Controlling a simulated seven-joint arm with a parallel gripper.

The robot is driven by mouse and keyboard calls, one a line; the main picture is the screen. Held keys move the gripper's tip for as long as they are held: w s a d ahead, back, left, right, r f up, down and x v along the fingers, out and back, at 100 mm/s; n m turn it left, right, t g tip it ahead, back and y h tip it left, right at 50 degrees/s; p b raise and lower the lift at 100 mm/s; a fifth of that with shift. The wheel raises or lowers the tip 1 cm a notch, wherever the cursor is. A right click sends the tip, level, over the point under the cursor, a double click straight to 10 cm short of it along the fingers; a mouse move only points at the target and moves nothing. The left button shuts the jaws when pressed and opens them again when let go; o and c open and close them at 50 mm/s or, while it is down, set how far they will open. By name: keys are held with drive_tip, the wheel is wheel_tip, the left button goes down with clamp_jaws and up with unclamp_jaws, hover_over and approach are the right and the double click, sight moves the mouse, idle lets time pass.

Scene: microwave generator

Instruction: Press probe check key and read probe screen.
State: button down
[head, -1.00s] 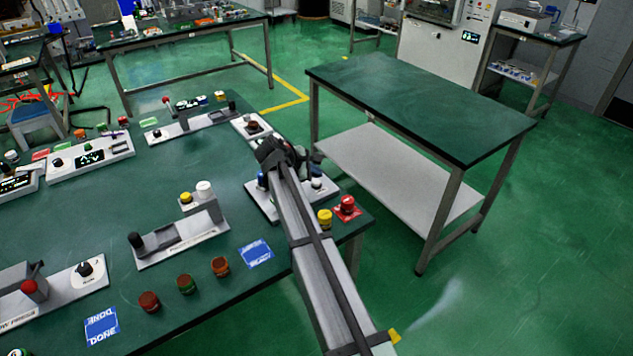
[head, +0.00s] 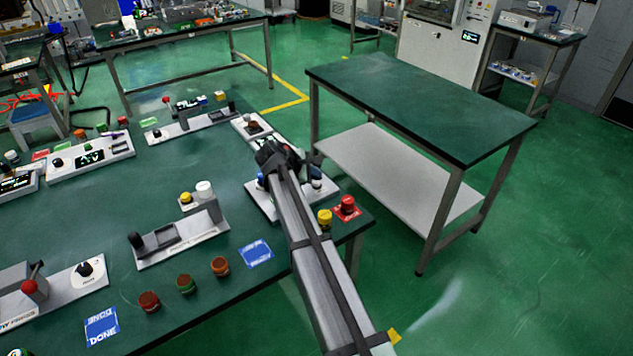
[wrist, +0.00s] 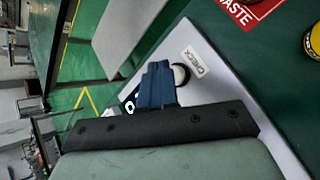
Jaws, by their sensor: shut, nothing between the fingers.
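In the wrist view, my gripper (wrist: 157,85) is shut, its blue fingers together above a pale panel (wrist: 235,95). In the head view, my arm covers the middle of the panel (head: 262,204).
A yellow-topped container (head: 324,219) and a red-topped one (head: 347,207) stand right of my arm, near the table corner. A bare-topped side table (head: 420,105) stands beyond a gap. Several small round containers line the front edge.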

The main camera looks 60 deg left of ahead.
sight(315, 183)
drive_tip(key=shift+f, duration=0.5)
idle(0.7)
drive_tip(key=shift+r, duration=1)
drive_tip(key=shift+r, duration=2.5)
